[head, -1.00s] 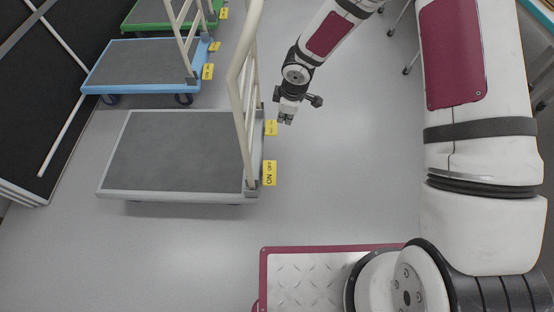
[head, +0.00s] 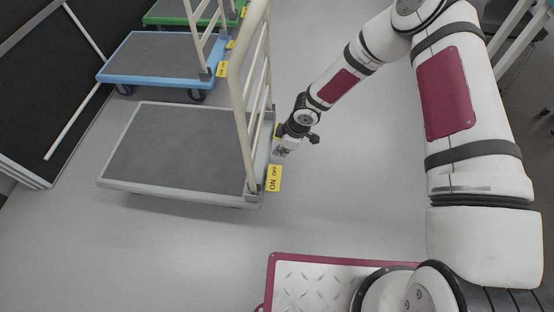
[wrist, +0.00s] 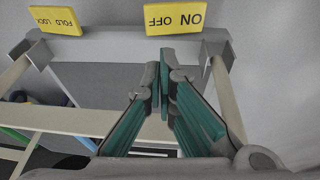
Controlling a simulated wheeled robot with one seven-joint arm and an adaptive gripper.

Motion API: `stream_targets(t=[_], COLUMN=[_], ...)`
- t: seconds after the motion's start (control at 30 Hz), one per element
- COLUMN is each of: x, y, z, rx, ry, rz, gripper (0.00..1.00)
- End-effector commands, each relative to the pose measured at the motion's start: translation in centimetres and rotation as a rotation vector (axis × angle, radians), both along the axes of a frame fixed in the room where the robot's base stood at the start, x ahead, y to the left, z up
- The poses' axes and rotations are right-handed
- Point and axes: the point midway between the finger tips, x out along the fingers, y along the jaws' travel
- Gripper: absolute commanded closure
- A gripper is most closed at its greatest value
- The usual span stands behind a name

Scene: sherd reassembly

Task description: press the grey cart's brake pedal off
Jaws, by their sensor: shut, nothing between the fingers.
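The grey cart (head: 180,150) stands at the left of the head view, its cream handle rails upright at its right end. The yellow ON/OFF pedal (head: 274,178) sticks out at that end, near the front corner; it also shows in the wrist view (wrist: 175,18), at the top. A second yellow pedal marked FOLD LOCK (wrist: 56,20) is further left there; in the head view my gripper mostly hides it. My gripper (head: 280,151) is shut and empty, close beside the handle end. In the wrist view its fingertips (wrist: 165,78) appear just below the ON/OFF pedal, apart from it.
A blue cart (head: 160,57) and a green cart (head: 185,12) stand behind the grey one, each with handle rails and yellow tags. A dark panel (head: 50,90) is at the left. The floor (head: 350,200) right of the grey cart is clear.

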Motion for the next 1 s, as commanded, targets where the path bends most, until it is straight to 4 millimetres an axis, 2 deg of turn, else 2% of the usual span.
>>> stream_targets(t=[0.6,0.8,1.0], x=[1.0,1.4,1.6], y=[2.7,2.7,2.6], z=[-10.8,-12.6,-13.1], rx=[0.0,0.0,-0.001], ry=[0.003,0.002,0.001], rz=[-0.003,-0.003,-0.001], gripper=[1.0,1.0,1.0])
